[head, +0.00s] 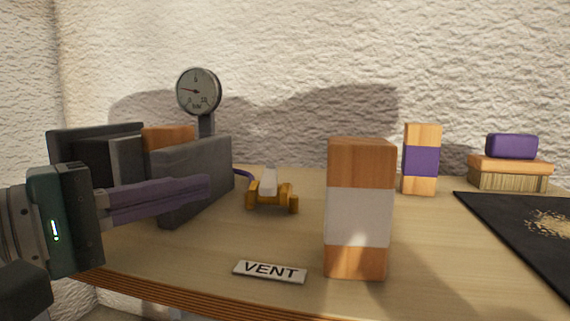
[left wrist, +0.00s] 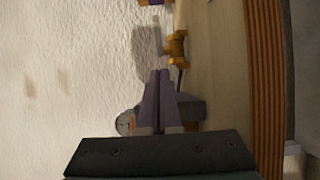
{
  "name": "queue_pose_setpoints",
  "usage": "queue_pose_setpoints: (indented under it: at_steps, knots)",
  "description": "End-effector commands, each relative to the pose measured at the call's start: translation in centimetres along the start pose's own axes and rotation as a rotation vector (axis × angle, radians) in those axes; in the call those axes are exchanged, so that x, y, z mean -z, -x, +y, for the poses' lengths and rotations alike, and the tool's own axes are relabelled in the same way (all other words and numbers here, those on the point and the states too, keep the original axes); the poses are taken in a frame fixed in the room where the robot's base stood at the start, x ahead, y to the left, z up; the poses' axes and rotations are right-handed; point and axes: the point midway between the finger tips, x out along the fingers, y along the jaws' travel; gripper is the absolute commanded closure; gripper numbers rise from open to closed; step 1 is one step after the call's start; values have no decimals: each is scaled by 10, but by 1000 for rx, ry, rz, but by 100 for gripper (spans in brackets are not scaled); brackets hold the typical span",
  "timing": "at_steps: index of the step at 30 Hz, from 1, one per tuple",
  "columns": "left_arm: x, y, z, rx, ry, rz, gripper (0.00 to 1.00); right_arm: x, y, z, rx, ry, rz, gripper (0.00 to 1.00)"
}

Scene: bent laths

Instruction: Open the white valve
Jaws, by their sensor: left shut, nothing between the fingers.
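The white valve is a small brass-yellow fitting (head: 272,197) with a white lever (head: 268,181) on its upper side, standing on the table behind the VENT plate. The fitting also shows in the left wrist view (left wrist: 176,47), beyond the fingertips. I cannot tell the lever's exact angle. My left gripper (head: 207,187) has purple fingers that are shut and empty. In the head view they point right, in front of the grey box and left of the valve, apart from the valve. They also show in the left wrist view (left wrist: 159,73). My right gripper is not in view.
A grey box (head: 193,185) with a round gauge (head: 199,92) stands left of the valve. A VENT plate (head: 270,272) lies in front. A tall wood-and-white block (head: 358,215) stands to the right. A black mat (head: 500,222) lies far right. A purple hose (head: 243,173) runs behind.

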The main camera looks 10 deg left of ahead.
Motion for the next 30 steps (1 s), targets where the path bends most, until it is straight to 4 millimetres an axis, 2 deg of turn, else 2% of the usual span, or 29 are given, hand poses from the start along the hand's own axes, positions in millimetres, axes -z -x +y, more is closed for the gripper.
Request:
queue_pose_setpoints:
  at_steps: [1,4,10,30]
  knots:
    - [0,-10,6,-6,1,-1,100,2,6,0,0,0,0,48]
    - [-11,-20,6,-2,5,-3,100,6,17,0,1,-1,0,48]
    - [-25,-33,2,-1,3,-2,100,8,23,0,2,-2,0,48]
    - [-31,-38,0,1,0,-2,100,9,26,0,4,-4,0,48]
